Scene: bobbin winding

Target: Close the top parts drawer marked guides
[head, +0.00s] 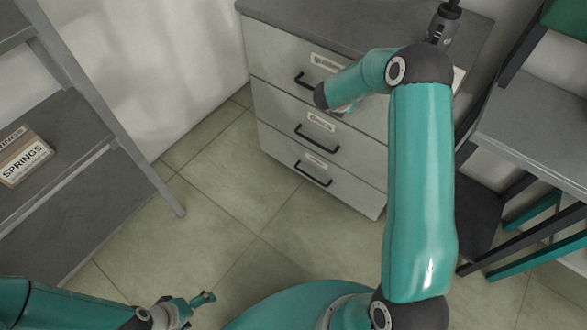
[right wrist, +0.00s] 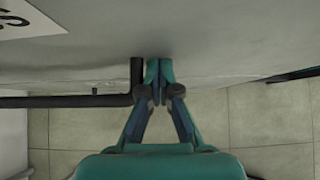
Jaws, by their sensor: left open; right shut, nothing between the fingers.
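The top drawer (head: 275,60) is the uppermost of three in a light grey cabinet. It has a black bar handle (head: 303,84) and a white label (head: 328,63) too small to read here. Its front looks about level with the fronts below; a small gap cannot be told. My right gripper (right wrist: 160,72) is shut and empty. Its tips are at the pale drawer front, right beside the handle's end (right wrist: 137,80); whether they touch is unclear. In the head view it is mostly hidden under my right wrist. My left gripper (head: 203,299) is open and empty, low and far from the cabinet.
Two lower drawers (head: 290,125) have similar handles. A grey shelf unit (head: 70,150) stands at the left, with a box marked SPRINGS (head: 22,160). A grey table or bench (head: 540,125) with dark and teal legs is at the right. The tiled floor (head: 225,180) before the cabinet is clear.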

